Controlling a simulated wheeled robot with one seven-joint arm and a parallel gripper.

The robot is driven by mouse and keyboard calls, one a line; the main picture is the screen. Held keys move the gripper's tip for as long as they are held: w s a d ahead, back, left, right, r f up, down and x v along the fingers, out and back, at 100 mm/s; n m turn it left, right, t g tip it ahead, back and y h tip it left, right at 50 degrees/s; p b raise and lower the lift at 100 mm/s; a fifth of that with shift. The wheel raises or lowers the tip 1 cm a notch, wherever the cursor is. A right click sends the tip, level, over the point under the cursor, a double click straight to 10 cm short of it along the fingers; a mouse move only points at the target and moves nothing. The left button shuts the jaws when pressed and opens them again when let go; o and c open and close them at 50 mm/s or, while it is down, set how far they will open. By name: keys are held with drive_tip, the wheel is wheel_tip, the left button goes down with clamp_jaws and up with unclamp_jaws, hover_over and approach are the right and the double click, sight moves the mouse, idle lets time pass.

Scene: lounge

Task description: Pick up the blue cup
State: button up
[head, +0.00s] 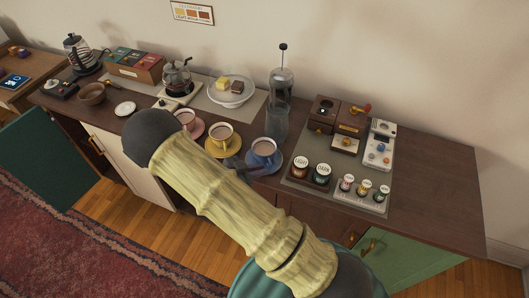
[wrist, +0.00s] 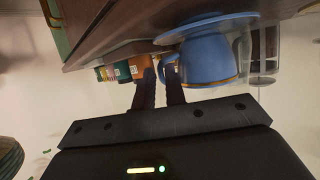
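The blue cup (head: 263,148) holds a brown drink and stands on a blue saucer (head: 279,164) near the counter's front edge. In the wrist view, which is upside down, the cup (wrist: 207,62) is large, right of my fingers. My gripper (wrist: 160,78) is open, with a narrow gap between its two dark fingers. The cup's handle side is at the fingertips, and part of the handle seems to show in the gap; contact is unclear. In the head view my arm hides most of my gripper.
A yellow cup (head: 221,133) and a pink cup (head: 186,117) stand to the left. A clear glass vessel (head: 277,124) is close behind the blue cup, by a French press (head: 281,87). A grey mat (head: 298,178) with jars lies to the right. The counter's right end is bare.

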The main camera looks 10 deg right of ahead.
sight(270, 166)
drive_tip(key=x, duration=0.1)
drive_tip(key=p+x, duration=0.1)
drive_tip(key=x, duration=0.1)
drive_tip(key=shift+w+d+r+p, duration=0.15)
drive_tip(key=shift+d+r+p, duration=0.15)
drive_tip(key=shift+d, duration=0.1)
drive_tip(key=shift+w+d+f, duration=0.15)
drive_tip(key=shift+d+f, duration=0.25)
drive_tip(key=shift+d, duration=0.05)
drive_tip(key=shift+c, duration=0.2)
clamp_jaws()
drive_tip(key=shift+r, duration=0.2)
drive_tip(key=shift+r+b, duration=0.8)
drive_tip(key=shift+r, duration=4)
